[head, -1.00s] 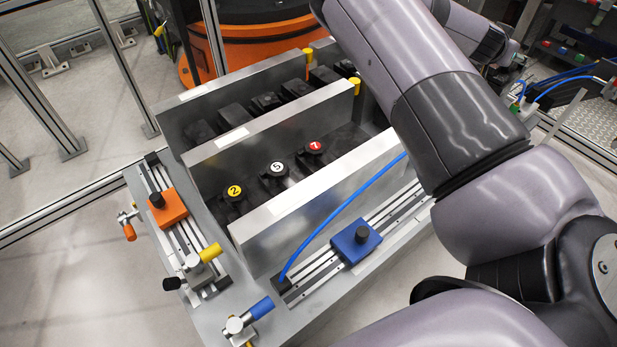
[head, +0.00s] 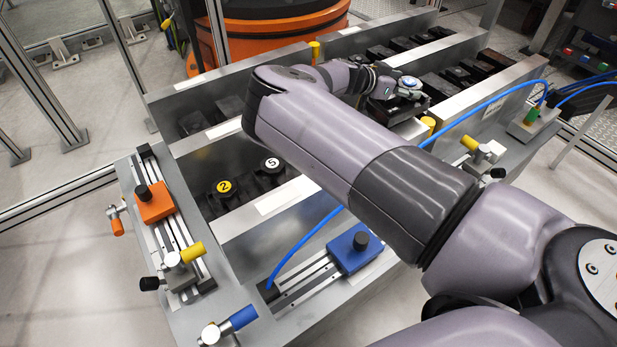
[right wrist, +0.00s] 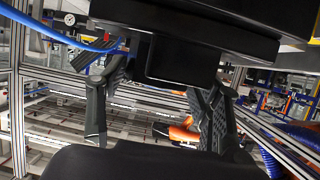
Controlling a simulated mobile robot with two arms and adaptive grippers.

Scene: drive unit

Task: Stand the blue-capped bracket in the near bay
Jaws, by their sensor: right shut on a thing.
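My right gripper (head: 398,100) is at the far end of my arm, over the right part of the drive unit. In the right wrist view its two fingers stand on either side of a dark block (right wrist: 150,162), which it is shut on. No blue cap on this block can be made out. The near bay (head: 240,202) lies between the middle and front metal walls. In it stand black brackets with a yellow "2" cap (head: 224,187) and a white "5" cap (head: 271,164). My arm hides the bay's right part. My left gripper is not in view.
An orange block (head: 154,206) and a blue block (head: 354,252) sit on rails. Clamps with yellow (head: 192,252) and blue (head: 243,317) handles stand at the near edge. A blue hose (head: 300,240) arcs over the front. Black blocks (head: 455,75) fill bays at the right.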

